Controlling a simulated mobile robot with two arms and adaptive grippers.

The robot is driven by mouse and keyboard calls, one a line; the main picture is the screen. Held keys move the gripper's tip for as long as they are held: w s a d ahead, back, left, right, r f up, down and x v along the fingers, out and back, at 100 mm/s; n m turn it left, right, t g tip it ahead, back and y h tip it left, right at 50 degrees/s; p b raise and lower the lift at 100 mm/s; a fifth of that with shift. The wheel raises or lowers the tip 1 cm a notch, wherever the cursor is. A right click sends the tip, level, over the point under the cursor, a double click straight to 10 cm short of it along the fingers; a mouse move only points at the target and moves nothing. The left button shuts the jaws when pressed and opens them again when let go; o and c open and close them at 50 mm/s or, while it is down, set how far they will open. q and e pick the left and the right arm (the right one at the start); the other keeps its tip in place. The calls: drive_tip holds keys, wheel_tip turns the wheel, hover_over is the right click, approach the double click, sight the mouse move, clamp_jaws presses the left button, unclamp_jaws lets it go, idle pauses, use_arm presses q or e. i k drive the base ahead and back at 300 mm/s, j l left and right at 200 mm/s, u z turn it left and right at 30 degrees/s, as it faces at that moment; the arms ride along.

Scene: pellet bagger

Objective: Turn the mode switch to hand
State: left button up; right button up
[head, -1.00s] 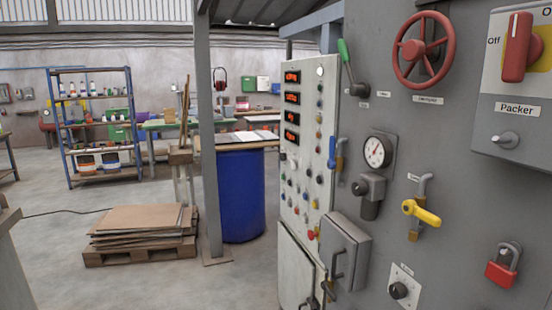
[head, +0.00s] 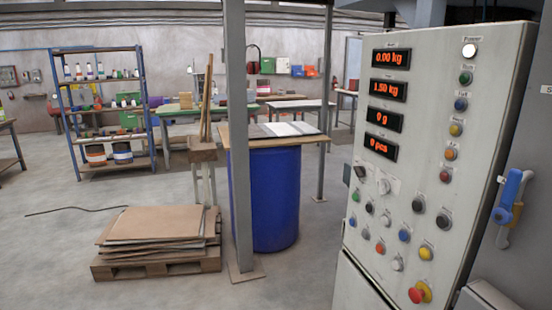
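The grey control panel (head: 440,130) fills the right side of the head view, facing left at an angle. Near its left edge, below the displays, are a small dark knob (head: 361,171) and a pale knob (head: 384,187) on a light plate. Their labels are too small to read, so I cannot tell which one is the mode switch or where it points. Neither of my grippers is in view.
Red displays (head: 389,90), several coloured buttons and a red mushroom button (head: 416,295) are on the panel. A blue handle (head: 510,195) sticks out at right.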

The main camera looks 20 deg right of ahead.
sight(360, 171)
drive_tip(key=i+j+z, duration=0.1)
drive_tip(key=i+z, duration=0.15)
drive_tip(key=i, duration=0.25)
drive_tip(key=i+j+z, duration=0.2)
drive_tip(key=i, duration=0.3)
drive_tip(key=i+j+z, duration=0.25)
drive_tip(key=i, duration=0.25)
